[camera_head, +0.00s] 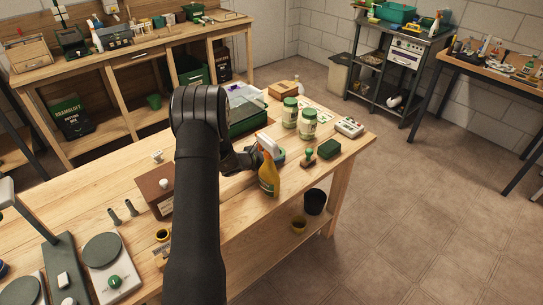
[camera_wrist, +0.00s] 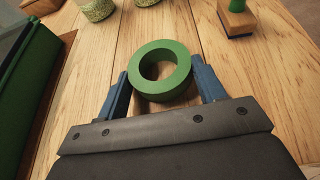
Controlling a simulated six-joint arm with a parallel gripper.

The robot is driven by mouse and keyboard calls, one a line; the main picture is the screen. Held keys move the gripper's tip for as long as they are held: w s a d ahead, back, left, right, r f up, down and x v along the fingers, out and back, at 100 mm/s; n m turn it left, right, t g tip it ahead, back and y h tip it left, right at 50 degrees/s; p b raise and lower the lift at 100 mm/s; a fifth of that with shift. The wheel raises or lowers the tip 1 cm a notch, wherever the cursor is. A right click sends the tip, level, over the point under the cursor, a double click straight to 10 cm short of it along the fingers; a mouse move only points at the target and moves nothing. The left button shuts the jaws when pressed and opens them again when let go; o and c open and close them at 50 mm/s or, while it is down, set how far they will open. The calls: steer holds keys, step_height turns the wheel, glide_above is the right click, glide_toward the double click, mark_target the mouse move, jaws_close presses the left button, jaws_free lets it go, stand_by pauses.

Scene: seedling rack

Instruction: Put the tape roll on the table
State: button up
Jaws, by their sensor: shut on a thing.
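The green tape roll (camera_wrist: 178,84) is a thick ring with its hole facing the wrist camera. My gripper (camera_wrist: 160,72) is shut on it, with one blue finger on each side of the ring. The wooden table (camera_wrist: 235,62) lies beneath; I cannot tell whether the roll touches it. In the head view, my arm and an orange spray bottle (camera_head: 268,177) hide most of the gripper, and the roll does not show clearly there.
A white device (camera_head: 349,127) is near the table's right end. Bare wood lies around the roll.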

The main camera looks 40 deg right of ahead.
steer(key=shift+f, duration=0.15)
steer(key=o, duration=1)
steer(key=shift+r, duration=0.25)
steer(key=v, duration=1.2)
steer(key=shift+w+f, duration=0.1)
